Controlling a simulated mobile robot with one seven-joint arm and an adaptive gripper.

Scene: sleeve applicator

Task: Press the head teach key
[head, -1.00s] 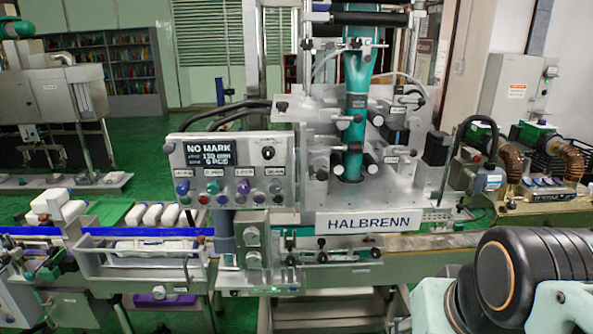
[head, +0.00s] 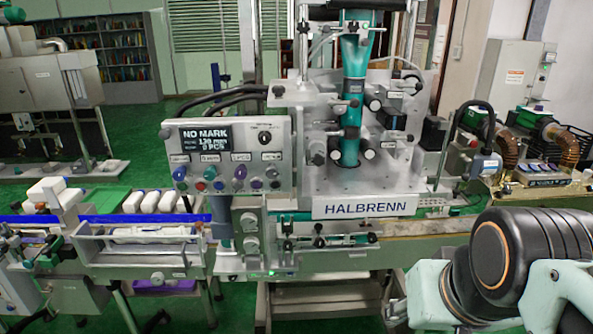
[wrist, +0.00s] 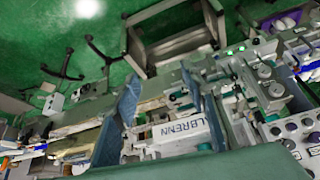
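The control panel (head: 229,157) of the HALBRENN machine has a dark display (head: 206,141) reading "NO MARK", a black knob (head: 264,137) at its upper right, and rows of coloured keys (head: 218,187) under small labels. The labels are too small to read, so I cannot tell which is the head teach key. In the wrist view, part of the panel with its keys (wrist: 291,127) shows sideways at the lower right. My gripper (wrist: 163,82) is open and empty there, its two blue-grey fingers apart over the view of the HALBRENN sign (wrist: 177,132).
The HALBRENN sign (head: 365,206) and a teal tube head (head: 352,100) stand right of the panel. A blue-edged conveyor (head: 150,218) with white packs (head: 160,200) runs to its left. Black hoses arch above the panel. Green floor lies in front.

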